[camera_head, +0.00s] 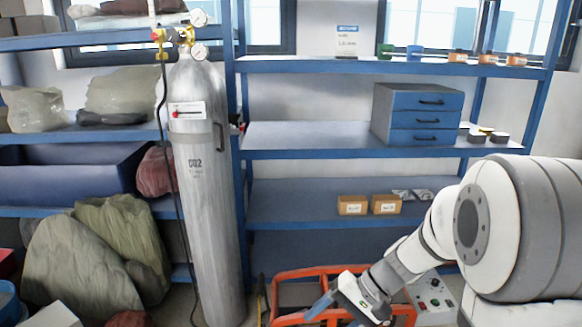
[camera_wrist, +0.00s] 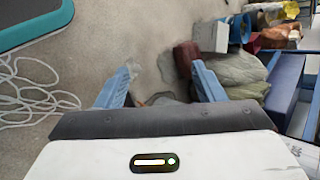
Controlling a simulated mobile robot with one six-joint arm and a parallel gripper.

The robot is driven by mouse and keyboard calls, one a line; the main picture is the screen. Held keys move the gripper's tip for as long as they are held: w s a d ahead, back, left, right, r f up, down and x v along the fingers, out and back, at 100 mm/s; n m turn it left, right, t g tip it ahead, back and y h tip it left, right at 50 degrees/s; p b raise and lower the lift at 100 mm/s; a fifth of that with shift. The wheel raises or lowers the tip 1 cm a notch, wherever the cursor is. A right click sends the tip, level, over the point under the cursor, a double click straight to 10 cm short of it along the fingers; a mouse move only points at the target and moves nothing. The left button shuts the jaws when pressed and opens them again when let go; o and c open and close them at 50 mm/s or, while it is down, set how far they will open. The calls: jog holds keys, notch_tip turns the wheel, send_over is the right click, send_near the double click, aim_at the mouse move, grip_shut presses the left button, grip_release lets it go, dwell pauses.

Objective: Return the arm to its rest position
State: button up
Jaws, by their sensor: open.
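My gripper (camera_head: 322,307) is low in the head view, in front of an orange-red frame (camera_head: 290,277), with its blue fingers pointing down and left. In the wrist view my gripper (camera_wrist: 165,86) shows two blue fingers spread wide apart. Nothing is between them except a view of the grey floor and items farther off. My white and grey arm comes in from the right of the head view and reaches down to the gripper. Whether the gripper touches the orange-red frame cannot be told.
A tall CO2 cylinder (camera_head: 205,180) stands left of my gripper. Blue shelving (camera_head: 310,205) with small boxes (camera_head: 352,205) is behind. A control box (camera_head: 433,297) is beside my arm. Sacks (camera_wrist: 235,72) and a coiled white cable (camera_wrist: 30,95) lie on the floor.

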jog(key=s+d+r+t+h+p, duration=0.1)
jog(key=s+d+r+h+p, duration=0.1)
jog(key=r, duration=0.3)
jog(key=s+d+r+n+t+h+p, duration=0.1)
jog(key=s+d+r+h+p, duration=0.2)
jog(key=s+r, duration=0.2)
jog(key=s+d+r+n+t+h+p, duration=0.1)
jog(key=s+d+r+t+h+p, duration=0.1)
jog(key=r, duration=0.3)
jog(key=shift+s+d+r+h+p, duration=0.15)
jog(key=shift+s+r+h+p, duration=0.2)
jog(key=shift+s+h+p, duration=0.4)
